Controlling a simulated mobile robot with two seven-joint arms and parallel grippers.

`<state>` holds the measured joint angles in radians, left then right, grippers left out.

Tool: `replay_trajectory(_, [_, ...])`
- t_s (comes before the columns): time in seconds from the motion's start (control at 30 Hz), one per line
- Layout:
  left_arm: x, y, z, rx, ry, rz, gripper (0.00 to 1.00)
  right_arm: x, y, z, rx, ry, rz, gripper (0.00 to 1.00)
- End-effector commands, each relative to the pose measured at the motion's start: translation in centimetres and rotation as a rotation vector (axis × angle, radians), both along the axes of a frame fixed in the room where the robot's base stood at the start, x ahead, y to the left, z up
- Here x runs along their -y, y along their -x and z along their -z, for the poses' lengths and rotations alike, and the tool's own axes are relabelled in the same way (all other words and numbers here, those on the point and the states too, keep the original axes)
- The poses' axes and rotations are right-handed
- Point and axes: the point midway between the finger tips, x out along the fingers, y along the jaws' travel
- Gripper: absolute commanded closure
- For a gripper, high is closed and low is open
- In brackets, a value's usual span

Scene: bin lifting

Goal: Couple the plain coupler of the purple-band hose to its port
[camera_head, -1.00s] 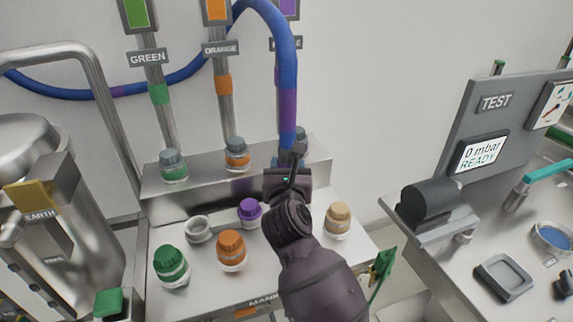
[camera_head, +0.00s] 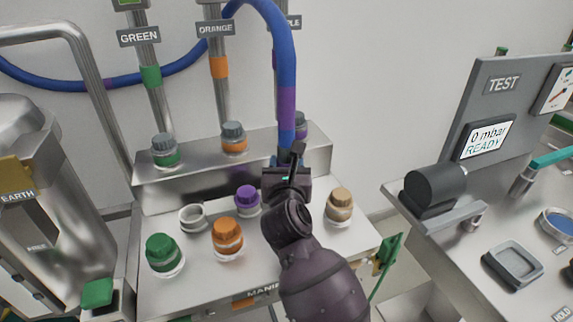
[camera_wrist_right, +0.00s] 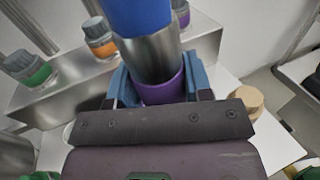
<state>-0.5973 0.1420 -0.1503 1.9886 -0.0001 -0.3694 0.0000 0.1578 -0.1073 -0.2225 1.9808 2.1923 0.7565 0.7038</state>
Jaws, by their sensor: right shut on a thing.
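The blue hose (camera_head: 283,60) with a purple band (camera_head: 287,103) hangs down to my right gripper (camera_head: 287,165). In the right wrist view, the blue pads of my right gripper (camera_wrist_right: 160,88) are shut on its plain metal coupler (camera_wrist_right: 152,55), which has a purple ring (camera_wrist_right: 163,92) at the lower end. The coupler's end is hidden by the gripper. A purple-banded fitting with a grey cap (camera_head: 300,122) stands on the back ledge, partly behind the hose. A purple fitting (camera_head: 247,199) stands on the manifold deck, left of the gripper. My left gripper is out of view.
The deck also holds a green fitting (camera_head: 161,252), an orange fitting (camera_head: 227,236), a tan fitting (camera_head: 340,204) and an open pale ring (camera_head: 193,217). Green (camera_head: 164,150) and orange (camera_head: 233,138) fittings stand on the ledge. A test bench display (camera_head: 486,138) reads 0 mbar READY.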

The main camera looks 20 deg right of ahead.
Motion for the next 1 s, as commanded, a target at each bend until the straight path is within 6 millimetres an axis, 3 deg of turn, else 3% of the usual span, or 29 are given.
replay_trajectory(0.53, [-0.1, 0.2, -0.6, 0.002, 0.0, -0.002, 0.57, 0.0, 0.0, -0.3, 0.001, 0.0, 0.0, 0.86])
replay_trajectory(1.0, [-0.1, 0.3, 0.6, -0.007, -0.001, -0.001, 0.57, 0.0, 0.0, 1.5, 0.0, 0.0, 0.0, 0.86])
